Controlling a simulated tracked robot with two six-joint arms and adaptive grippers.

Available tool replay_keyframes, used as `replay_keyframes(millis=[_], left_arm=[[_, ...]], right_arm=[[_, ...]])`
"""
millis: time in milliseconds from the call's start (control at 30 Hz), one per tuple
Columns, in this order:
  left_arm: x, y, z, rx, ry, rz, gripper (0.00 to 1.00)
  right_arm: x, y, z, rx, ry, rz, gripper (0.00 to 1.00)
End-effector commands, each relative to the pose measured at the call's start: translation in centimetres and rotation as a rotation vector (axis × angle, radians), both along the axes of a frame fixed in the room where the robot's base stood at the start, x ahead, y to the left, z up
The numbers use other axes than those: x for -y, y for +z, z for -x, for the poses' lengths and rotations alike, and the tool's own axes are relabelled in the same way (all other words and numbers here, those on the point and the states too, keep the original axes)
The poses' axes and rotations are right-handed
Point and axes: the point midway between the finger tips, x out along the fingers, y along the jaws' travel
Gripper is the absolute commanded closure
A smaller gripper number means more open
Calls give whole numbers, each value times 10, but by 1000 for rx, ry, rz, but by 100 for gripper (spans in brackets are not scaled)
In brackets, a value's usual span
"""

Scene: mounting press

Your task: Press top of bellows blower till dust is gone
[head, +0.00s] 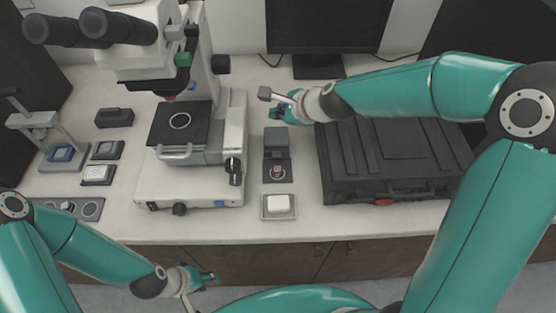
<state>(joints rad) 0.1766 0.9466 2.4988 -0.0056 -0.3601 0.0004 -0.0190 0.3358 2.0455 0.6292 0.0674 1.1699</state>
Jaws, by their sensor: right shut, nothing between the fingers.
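A dark grey block (276,138), which looks like the bellows blower, stands on the bench right of the microscope. Just in front of it lies a dark pad (272,180) with a small reddish round piece (277,171) on it. I cannot make out any dust at this size. My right gripper (280,112) is shut and empty, just behind and above the block's top; I cannot tell whether they touch. My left gripper (209,279) is low in front of the bench edge, away from the blower; its finger opening is unclear.
The microscope (183,125) stands to the left and a black case (390,165) to the right. A white square in a tray (265,214) lies near the front edge. A small press (50,140) and small dark blocks are at far left. A monitor (325,25) stands behind.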

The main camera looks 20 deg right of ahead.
Motion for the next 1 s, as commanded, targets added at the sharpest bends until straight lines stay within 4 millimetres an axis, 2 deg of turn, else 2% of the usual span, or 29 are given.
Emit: replay_keyframes(millis=[367, 633, 900, 1000], left_arm=[[0, 2, 0, 0, 0, 0, 60], [0, 25, 0, 0, 0, 0, 60], [0, 54, 0, 0, 0, 0, 60], [0, 57, 0, 0, 0, 0, 60]], right_arm=[[-2, 2, -1, 69, 131, 114, 100], [-3, 17, -1, 61, 109, 94, 100], [-1, 36, 0, -3, -12, -11, 100], [0, 37, 1, -6, -11, -11, 100]])
